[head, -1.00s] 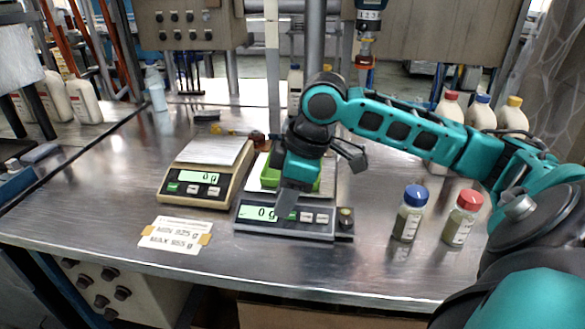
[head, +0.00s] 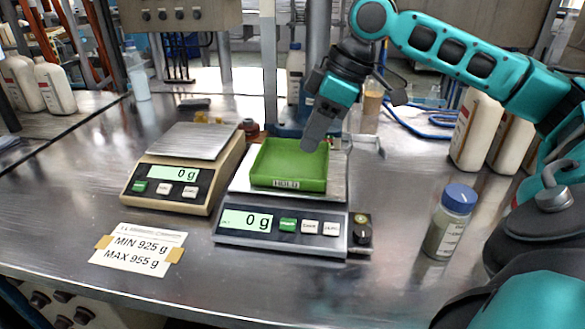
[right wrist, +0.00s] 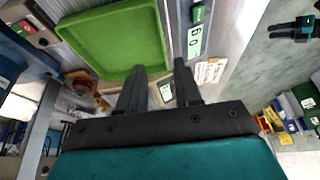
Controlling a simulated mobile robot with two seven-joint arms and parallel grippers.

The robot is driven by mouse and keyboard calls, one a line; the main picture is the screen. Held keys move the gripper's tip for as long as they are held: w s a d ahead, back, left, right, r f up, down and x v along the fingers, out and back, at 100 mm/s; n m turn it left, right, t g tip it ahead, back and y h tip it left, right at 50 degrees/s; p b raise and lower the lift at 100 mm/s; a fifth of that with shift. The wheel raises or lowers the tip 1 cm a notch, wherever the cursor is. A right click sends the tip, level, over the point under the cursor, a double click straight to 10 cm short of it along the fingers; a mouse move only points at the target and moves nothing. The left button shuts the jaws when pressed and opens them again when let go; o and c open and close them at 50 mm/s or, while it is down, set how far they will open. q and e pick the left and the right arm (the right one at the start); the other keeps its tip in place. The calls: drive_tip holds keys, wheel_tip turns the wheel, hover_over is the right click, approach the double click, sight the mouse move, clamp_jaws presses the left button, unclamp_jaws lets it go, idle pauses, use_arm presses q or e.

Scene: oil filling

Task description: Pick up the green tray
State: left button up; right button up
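The shallow green tray (head: 291,160) sits upright on the plate of the front scale (head: 281,225), which reads 0 g. It looks empty. My right gripper (head: 314,142) hangs over the tray's right back corner, its fingers pointing down. In the right wrist view, the tray (right wrist: 118,42) is beyond and to the left of the two fingers (right wrist: 160,70), which stand apart with nothing between them. I cannot tell whether a finger touches the tray.
A beige scale (head: 181,163) stands left of the front scale. A sign (head: 138,249) reading MIN 925 g, MAX 955 g lies in front. A blue-capped bottle (head: 451,222) stands at the right. White bottles (head: 476,130) stand behind it.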

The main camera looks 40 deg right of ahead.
hover_over(287, 178)
drive_tip(key=s+d, duration=0.2)
wheel_tip(287, 178, down, 4)
drive_tip(key=shift+w+d+f+b, duration=0.1)
drive_tip(key=shift+b, duration=0.35)
drive_tip(key=x, duration=0.1)
drive_tip(key=b+x, duration=0.1)
drive_tip(key=x, duration=0.1)
drive_tip(key=b+x, duration=0.1)
drive_tip(key=x, duration=0.1)
drive_tip(key=shift+a, duration=0.3)
use_arm(q)
drive_tip(key=f, duration=0.3)
drive_tip(key=shift+s+f, duration=0.2)
drive_tip(key=shift+f, duration=0.15)
use_arm(e)
clamp_jaws()
use_arm(q)
drive_tip(key=shift+w, duration=0.1)
